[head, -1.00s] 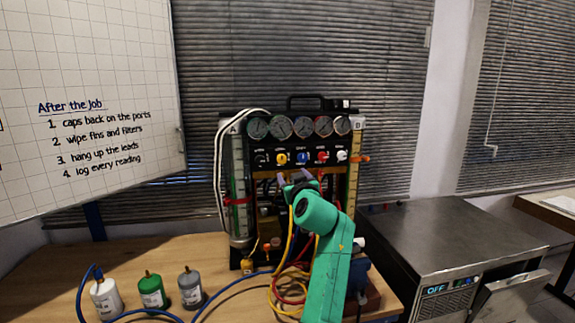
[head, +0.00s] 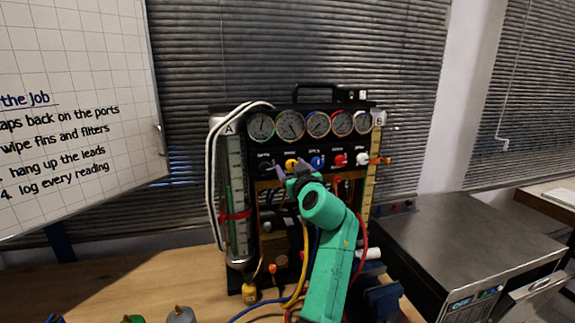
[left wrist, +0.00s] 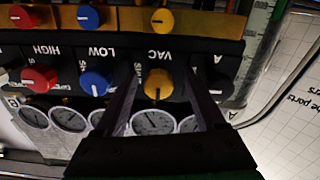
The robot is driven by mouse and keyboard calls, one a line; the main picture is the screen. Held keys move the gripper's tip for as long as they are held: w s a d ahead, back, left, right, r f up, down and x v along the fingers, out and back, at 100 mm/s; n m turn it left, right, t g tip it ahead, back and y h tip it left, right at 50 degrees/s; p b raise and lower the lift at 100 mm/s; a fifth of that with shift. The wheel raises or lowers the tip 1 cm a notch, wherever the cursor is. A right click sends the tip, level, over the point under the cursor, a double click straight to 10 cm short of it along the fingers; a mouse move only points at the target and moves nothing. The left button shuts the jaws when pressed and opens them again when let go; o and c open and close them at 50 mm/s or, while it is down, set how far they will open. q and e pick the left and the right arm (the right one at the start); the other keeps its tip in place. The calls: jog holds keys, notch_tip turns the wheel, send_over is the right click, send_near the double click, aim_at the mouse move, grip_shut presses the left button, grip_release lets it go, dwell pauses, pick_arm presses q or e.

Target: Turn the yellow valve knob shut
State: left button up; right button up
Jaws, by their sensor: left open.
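The yellow valve knob (head: 291,163) is in the row of knobs under the gauges on the black panel. In the left wrist view, where the panel appears upside down, the yellow knob (left wrist: 158,84) is by the VAC label and carries a dark pointer mark. My left gripper (head: 292,177) is open, its fingertips close to the yellow knob. In the left wrist view the two fingers (left wrist: 162,78) appear on either side of it; I cannot tell whether they touch it. My right gripper is not in view.
A blue knob (left wrist: 93,82) and a red knob (left wrist: 40,78) sit beside the yellow one. Another yellow knob (left wrist: 162,20) is on the brass manifold. Hoses hang below the panel. A steel machine (head: 470,235) stands at the right. Bare wooden bench (head: 130,285) shows at left.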

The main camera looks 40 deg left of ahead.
pick_arm(q)
jog(key=shift+d+r, duration=0.1)
jog(key=shift+d, duration=0.15)
jog(key=shift+s+d+r, duration=0.15)
jog(key=shift+d, duration=0.1)
jog(key=c, duration=0.3)
jog(key=shift+s, duration=0.1)
grip_shut()
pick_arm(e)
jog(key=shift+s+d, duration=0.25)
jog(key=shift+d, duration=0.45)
